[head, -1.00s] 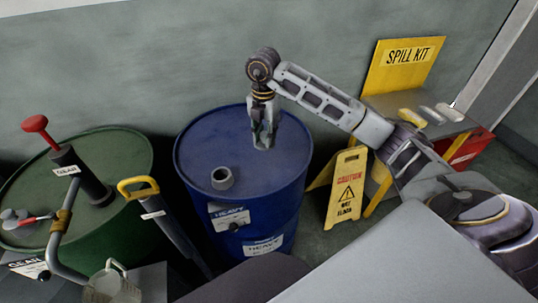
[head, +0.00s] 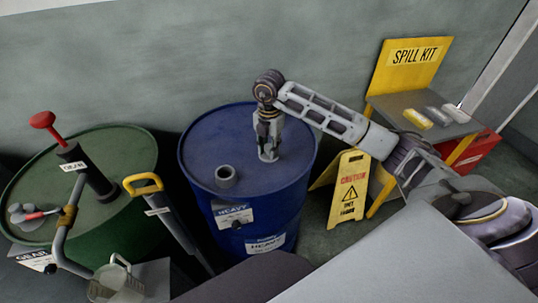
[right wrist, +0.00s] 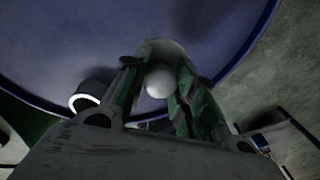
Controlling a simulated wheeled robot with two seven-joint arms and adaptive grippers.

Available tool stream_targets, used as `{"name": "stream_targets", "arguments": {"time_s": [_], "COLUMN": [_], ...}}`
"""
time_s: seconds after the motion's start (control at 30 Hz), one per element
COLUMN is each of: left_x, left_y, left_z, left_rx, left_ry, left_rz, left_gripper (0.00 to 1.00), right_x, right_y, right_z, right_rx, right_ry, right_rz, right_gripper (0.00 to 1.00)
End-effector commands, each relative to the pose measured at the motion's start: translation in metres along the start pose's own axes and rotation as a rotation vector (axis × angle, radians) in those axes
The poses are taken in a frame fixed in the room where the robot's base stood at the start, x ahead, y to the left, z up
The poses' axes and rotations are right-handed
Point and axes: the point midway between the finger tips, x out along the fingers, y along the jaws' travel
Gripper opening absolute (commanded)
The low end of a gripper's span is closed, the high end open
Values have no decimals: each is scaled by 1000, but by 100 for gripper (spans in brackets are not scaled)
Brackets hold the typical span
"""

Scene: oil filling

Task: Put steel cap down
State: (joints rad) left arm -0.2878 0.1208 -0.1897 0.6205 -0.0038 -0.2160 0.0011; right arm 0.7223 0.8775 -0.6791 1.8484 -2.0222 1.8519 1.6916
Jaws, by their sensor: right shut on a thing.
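My right gripper (head: 268,156) points down at the top of the blue drum (head: 205,148), behind and to the right of the drum's raised grey opening (head: 226,176). The right wrist view shows its green-lined fingers (right wrist: 158,95) closed around a pale, rounded steel cap (right wrist: 160,80), just over the blue lid. I cannot tell whether the cap touches the lid. The opening also shows as a light ring (right wrist: 85,103) to the left of the fingers. My left gripper is not in view.
A green drum (head: 130,150) with a red-handled pump (head: 85,170) stands at the left. A yellow-handled tool (head: 165,212) and a clear jug (head: 117,280) are in front. A yellow caution sign (head: 347,190) and the spill kit stand (head: 405,65) are at the right. The drum lid around the gripper is clear.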

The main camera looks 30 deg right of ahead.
Motion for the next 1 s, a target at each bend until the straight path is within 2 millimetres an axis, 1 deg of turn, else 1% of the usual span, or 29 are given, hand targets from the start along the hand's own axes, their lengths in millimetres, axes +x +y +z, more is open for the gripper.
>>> {"name": "stream_targets", "arguments": {"time_s": [0.1,0.27,0.37,0.47,0.7,0.8,1.0], "left_x": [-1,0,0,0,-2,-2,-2], "left_y": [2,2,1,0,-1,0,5], "left_z": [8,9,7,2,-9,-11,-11], "left_rx": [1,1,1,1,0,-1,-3], "left_ry": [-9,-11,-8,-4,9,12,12], "left_rz": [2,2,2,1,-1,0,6], "left_gripper": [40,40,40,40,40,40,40], "right_x": [2,2,2,8,32,38,39], "right_y": [0,0,0,0,0,0,0], "right_z": [0,0,0,0,0,0,0], "right_rx": [0,0,0,0,2,1,1], "right_ry": [0,0,0,0,1,0,-1], "right_rz": [1,1,0,-1,-2,1,1], "right_gripper": [0,0,0,0,0,0,0]}}
